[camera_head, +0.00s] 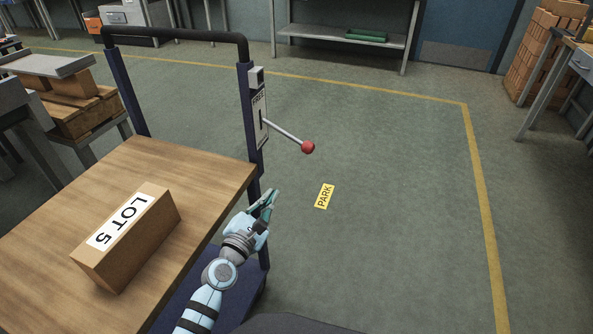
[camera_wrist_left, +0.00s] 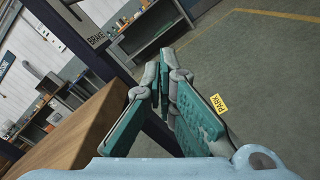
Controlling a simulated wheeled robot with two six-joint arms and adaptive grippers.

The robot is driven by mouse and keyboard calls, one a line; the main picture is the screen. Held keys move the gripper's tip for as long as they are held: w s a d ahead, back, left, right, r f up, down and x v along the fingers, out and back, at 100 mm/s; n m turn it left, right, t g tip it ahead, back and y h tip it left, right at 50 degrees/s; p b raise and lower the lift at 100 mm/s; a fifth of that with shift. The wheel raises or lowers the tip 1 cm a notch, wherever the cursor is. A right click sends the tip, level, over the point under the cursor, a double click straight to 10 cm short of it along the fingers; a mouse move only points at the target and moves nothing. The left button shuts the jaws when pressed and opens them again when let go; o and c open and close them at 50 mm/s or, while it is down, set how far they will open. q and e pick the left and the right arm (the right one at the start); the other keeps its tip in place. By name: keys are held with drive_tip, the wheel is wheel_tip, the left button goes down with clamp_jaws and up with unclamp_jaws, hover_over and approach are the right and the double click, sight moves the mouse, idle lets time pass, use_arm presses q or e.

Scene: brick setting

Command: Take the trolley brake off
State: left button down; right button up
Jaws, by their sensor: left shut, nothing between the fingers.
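The trolley (camera_head: 215,165) has a wooden deck, dark blue posts and a black push handle. A brake plate (camera_head: 259,105) is fixed on its right post, and its lettering also shows in the wrist view (camera_wrist_left: 96,38). From the plate a grey brake lever (camera_head: 285,132) with a red knob (camera_head: 308,147) sticks out to the right, sloping slightly down in the picture. My left gripper (camera_head: 270,197) is shut and empty, below and left of the knob in the head view and apart from it. Its teal fingers (camera_wrist_left: 163,75) fill the middle of the wrist view, where I cannot make out the knob. My right gripper is not in view.
A box marked LOT 5 (camera_head: 130,235) lies on the deck. A yellow PARK label (camera_head: 324,196) is on the floor, inside a yellow floor line (camera_head: 484,210). The floor right of the trolley is clear.

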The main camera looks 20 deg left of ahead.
sight(289, 134)
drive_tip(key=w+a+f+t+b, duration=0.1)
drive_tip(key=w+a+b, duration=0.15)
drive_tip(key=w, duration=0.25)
use_arm(q)
drive_tip(key=w+d+r+p, duration=0.2)
drive_tip(key=w+d+r, duration=0.1)
drive_tip(key=w, duration=0.7)
drive_tip(key=shift+w+r+p, duration=0.15)
drive_tip(key=shift+r+p, duration=0.2)
drive_tip(key=shift+r, duration=0.4)
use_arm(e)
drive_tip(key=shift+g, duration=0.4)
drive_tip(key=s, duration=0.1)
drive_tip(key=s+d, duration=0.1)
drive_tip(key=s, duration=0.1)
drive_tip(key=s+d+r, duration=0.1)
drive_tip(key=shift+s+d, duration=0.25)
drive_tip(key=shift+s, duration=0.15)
use_arm(q)
drive_tip(key=shift+d, duration=0.1)
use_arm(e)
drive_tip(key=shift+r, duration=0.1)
